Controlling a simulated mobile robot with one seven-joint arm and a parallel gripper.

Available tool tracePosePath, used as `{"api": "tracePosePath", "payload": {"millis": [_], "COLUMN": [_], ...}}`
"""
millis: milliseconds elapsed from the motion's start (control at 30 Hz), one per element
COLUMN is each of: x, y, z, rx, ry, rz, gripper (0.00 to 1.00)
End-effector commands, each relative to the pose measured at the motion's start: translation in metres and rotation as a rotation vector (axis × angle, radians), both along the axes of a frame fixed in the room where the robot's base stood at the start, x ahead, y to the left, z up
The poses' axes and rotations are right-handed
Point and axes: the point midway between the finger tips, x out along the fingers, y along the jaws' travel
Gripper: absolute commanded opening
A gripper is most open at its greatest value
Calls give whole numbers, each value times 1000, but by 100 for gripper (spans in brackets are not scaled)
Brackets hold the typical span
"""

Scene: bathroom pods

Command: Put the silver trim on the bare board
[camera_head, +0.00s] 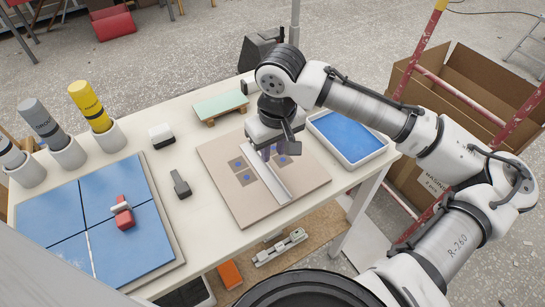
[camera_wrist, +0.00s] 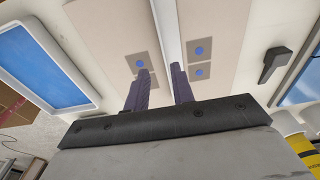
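The silver trim (camera_head: 267,176) is a long pale strip lying along the middle of the bare tan board (camera_head: 223,198). Grey square pads with blue dots show on both sides of it. The trim also shows in the wrist view (camera_wrist: 166,30), running from the top edge down to behind my right-hand finger. My gripper (camera_head: 277,153) is low over the far part of the board, close to the trim's right side. In the wrist view my gripper (camera_wrist: 160,88) has its two purple fingers apart, with nothing seen clamped between them. Finger contact with the trim or board cannot be told.
A blue-filled white tray (camera_head: 347,158) stands right of the board. A pale green plate (camera_head: 221,107) is behind. A dark hand tool (camera_head: 181,184) and a blue-tiled panel (camera_head: 62,215) with a red tool (camera_head: 124,219) are left. Several tubes in holders stand far left.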

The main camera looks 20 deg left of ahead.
Motion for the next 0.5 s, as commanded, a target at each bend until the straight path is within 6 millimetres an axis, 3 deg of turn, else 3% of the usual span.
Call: {"api": "tracePosePath", "payload": {"millis": [233,500], "x": [-3,-5], "y": [-4,-6], "z": [51,75], "rx": [0,0], "ry": [-3,0], "rz": [1,1], "gripper": [24,24]}}
